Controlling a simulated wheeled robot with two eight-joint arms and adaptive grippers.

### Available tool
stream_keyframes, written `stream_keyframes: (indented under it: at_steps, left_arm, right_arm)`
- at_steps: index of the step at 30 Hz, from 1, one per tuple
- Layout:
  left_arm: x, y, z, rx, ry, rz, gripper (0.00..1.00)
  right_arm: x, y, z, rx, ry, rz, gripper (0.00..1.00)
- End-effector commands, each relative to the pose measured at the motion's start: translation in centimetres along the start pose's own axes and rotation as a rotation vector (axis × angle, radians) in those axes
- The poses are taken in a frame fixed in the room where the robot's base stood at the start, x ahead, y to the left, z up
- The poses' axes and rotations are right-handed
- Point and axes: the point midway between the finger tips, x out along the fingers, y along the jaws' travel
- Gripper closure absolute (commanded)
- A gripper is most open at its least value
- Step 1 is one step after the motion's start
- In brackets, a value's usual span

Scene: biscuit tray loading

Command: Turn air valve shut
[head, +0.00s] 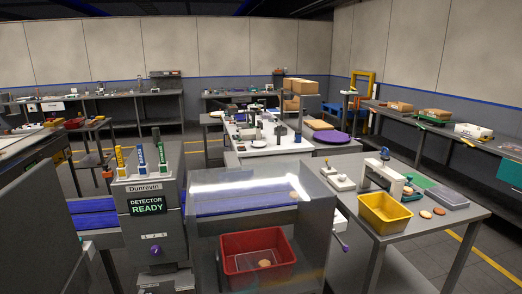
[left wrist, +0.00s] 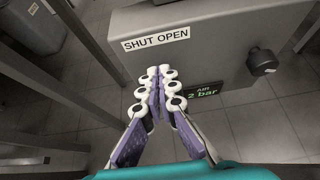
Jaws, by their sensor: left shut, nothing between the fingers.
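In the left wrist view a grey box carries a white label (left wrist: 155,39) reading "SHUT OPEN". A dark round knob (left wrist: 262,62) sticks out from the right part of the box. A small dark display (left wrist: 204,92) shows "AIR" and "2 bar" in green, partly covered by a finger. My left gripper (left wrist: 163,72) is shut and empty, its white-ringed purple fingers together just below the label. I cannot tell whether the fingers touch the box. No valve handle is clearly visible by the label; the fingers may hide it. My right gripper is in neither view.
In the head view a detector unit (head: 149,192) reads "READY", beside a clear-covered conveyor with a red bin (head: 256,262). A yellow bin (head: 385,212) stands on the right table. In the left wrist view metal legs (left wrist: 82,38) stand left of the gripper; tiled floor lies below.

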Motion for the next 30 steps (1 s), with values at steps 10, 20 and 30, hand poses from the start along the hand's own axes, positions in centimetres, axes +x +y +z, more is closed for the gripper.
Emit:
stream_keyframes:
  at_steps: [10,20,30]
  left_arm:
    - [-1.7,0.1,-0.2,-0.001,-0.001,0.001,1.0]
    - [-5.1,0.0,-2.1,-0.001,-0.002,0.0,1.0]
    - [-5.5,0.0,-2.3,-0.001,-0.002,0.0,1.0]
  right_arm:
    - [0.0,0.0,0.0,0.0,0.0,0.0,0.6]
    - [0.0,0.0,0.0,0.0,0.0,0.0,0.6]
    - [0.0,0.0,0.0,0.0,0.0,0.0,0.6]
